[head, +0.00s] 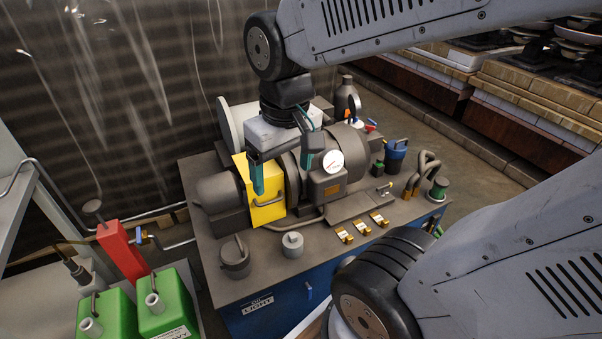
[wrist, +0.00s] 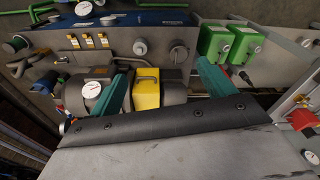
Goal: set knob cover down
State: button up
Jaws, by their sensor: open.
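My gripper (head: 283,176) is open, with its two teal fingers apart and nothing between them. It hangs above the grey machine, near the yellow box (head: 264,207). In the wrist view, my gripper (wrist: 162,72) shows the yellow box (wrist: 147,92) between and beyond its fingers. A dark grey round piece with a raised grip (head: 235,260) stands on the bench top, and so does a smaller light grey round piece with a stub (head: 292,245). Both also show in the wrist view, the dark one (wrist: 180,52) and the light one (wrist: 140,47). I cannot tell which is the knob cover.
Green cans (head: 168,306) and a red block (head: 122,250) stand at the left. Bare bench lies around the round pieces.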

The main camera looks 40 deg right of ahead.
jog(key=s+a+r, duration=0.1)
jog(key=s+r, duration=0.1)
jog(key=s, duration=0.4)
jog(key=shift+a+r+n, duration=0.2)
jog(key=shift+r+n, duration=0.1)
jog(key=shift+r, duration=0.05)
